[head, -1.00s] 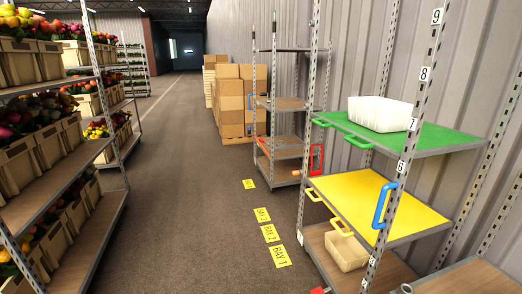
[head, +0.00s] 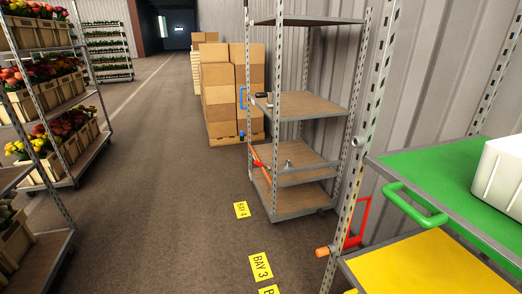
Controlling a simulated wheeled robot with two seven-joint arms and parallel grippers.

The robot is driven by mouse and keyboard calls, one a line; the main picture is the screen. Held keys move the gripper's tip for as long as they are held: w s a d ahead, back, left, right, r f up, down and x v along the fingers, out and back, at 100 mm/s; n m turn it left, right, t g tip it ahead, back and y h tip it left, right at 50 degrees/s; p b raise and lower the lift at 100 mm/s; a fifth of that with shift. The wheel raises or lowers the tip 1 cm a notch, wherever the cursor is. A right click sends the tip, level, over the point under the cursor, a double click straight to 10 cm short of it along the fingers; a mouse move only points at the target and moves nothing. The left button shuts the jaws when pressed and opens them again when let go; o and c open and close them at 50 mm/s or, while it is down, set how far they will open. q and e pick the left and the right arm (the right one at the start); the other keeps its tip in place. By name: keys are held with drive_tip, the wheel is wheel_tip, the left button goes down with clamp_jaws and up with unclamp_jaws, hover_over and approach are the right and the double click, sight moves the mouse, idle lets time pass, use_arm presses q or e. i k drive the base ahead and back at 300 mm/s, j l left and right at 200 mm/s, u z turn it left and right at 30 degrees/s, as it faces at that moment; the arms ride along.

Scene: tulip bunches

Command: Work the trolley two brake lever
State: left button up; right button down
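Neither of my grippers shows in the head view. A near trolley with a green shelf (head: 432,170) and a yellow shelf (head: 418,266) fills the right side. A red handle (head: 364,222) stands by its left post, with an orange-tipped bar (head: 323,252) low beside it. A farther trolley with wooden shelves (head: 312,108) stands beside the BAY 4 floor label (head: 241,209). A red lever (head: 258,163) with an orange bar shows low on its left side. No trolley number is visible, so I cannot tell which trolley is two.
A white bin (head: 499,175) sits on the green shelf. Stacked cardboard boxes (head: 215,92) stand beyond the farther trolley. Flower racks (head: 75,135) line the left. The floor aisle (head: 165,170) between is clear. A BAY 3 label (head: 260,267) lies at the bottom.

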sight(256, 162)
drive_tip(key=i+u, duration=0.2)
drive_tip(key=i, duration=0.2)
drive_tip(key=i+l+u, duration=0.25)
drive_tip(key=i, duration=0.15)
drive_tip(key=i+l+u, duration=0.2)
drive_tip(key=i, duration=0.2)
drive_tip(key=j, duration=0.1)
